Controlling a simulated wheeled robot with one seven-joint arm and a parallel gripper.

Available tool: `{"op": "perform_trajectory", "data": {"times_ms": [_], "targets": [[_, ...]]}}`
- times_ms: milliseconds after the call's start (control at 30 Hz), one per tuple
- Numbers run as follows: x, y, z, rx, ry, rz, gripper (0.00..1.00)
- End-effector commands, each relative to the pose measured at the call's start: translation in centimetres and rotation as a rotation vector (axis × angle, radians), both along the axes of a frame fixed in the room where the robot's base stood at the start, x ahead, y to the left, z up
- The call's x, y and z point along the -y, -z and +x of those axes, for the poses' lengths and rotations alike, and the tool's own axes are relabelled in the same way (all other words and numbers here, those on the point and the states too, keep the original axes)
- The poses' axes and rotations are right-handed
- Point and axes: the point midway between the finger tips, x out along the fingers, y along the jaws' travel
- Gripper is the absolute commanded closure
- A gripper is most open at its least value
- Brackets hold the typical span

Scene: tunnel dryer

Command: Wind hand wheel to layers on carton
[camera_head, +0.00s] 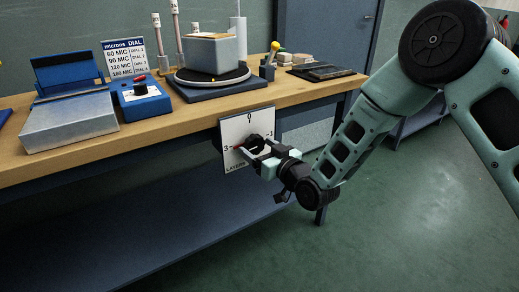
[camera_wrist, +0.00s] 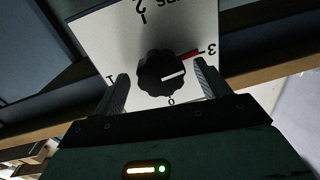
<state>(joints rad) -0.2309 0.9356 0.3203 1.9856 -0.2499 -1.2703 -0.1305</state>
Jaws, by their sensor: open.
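The hand wheel is a black scalloped knob (camera_wrist: 158,68) on a white dial plate (camera_wrist: 105,40) with numbers 0 to 3. The plate (camera_head: 233,130) is fixed to the bench front in the head view. In the wrist view a red mark (camera_wrist: 190,56) sits beside the 3, and a white line on the knob points right, between 3 and 0. My gripper (camera_wrist: 161,72) is open, one finger on each side of the knob, with gaps visible. In the head view my gripper (camera_head: 255,147) is at the plate. A grey box (camera_head: 210,52), possibly the carton, stands on a round turntable; no layer count is readable.
On the wooden bench (camera_head: 195,122) stand a blue-and-silver device (camera_head: 70,120), a blue box with a red button (camera_head: 143,103), a microns/dial sign (camera_head: 128,60) and a dark flat pad (camera_head: 318,72). A blue lower shelf (camera_head: 180,225) lies below. The green floor at right is clear.

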Motion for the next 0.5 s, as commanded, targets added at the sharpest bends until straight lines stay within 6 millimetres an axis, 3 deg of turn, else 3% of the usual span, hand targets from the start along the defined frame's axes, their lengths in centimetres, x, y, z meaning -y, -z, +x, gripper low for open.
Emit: {"op": "perform_trajectory", "data": {"times_ms": [333,500], "targets": [[-0.18,-0.01,0.25,-0.001,0.000,0.001,0.28],[-0.19,-0.02,0.24,-0.001,0.000,0.001,0.69]]}}
